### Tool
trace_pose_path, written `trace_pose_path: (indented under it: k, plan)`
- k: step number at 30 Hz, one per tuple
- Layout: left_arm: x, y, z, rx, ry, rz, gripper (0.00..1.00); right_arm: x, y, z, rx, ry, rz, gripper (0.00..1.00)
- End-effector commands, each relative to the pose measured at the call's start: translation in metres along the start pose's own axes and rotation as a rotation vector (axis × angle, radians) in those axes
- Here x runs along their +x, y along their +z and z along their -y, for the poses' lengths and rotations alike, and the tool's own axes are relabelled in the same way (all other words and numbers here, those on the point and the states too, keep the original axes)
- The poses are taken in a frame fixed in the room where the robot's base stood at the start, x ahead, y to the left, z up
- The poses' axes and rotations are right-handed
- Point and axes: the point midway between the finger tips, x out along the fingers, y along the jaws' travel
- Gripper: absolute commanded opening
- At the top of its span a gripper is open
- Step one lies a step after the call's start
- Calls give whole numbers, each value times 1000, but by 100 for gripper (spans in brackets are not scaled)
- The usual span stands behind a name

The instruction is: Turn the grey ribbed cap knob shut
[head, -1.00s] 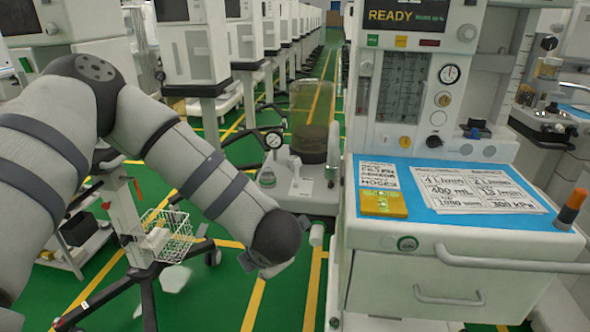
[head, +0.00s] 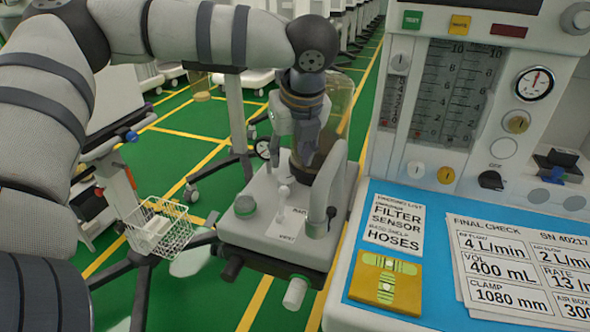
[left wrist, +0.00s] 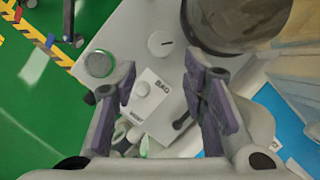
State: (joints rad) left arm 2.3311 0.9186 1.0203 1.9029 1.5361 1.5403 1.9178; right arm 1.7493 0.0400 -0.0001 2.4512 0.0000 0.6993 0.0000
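The knob is outside the fingers, untouched. My right gripper is not in view.
The pale valve block (head: 262,240) carries a dark canister (head: 305,167), partly hidden by my gripper, and an upright grey arm (head: 328,190). A white knob (left wrist: 161,44) is near the canister. The machine's blue worktop (head: 352,250) is right; a wire basket (head: 158,229) is left.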

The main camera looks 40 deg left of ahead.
Motion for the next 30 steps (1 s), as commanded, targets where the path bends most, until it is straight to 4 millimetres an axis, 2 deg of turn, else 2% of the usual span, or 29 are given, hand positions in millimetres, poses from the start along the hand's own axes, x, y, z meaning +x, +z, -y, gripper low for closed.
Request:
trace_pose_path:
  k: [3, 9, 14, 21, 23, 26, 30]
  plan:
    - [34, -1, -1, 1, 6, -3, 39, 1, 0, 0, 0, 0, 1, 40]
    - [75, 0, 0, 1, 4, -1, 39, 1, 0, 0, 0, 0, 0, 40]
    - [89, 0, 0, 1, 1, 1, 39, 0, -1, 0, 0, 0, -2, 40]
    - [90, 0, 0, 1, 0, 1, 39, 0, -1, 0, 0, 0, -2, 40]
    - [90, 0, 0, 1, 0, 1, 28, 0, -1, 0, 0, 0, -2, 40]
    - [90, 0, 0, 2, 0, 1, 5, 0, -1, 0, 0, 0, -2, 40]
    - [90, 0, 0, 3, 0, 1, 3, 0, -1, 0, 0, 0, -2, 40]
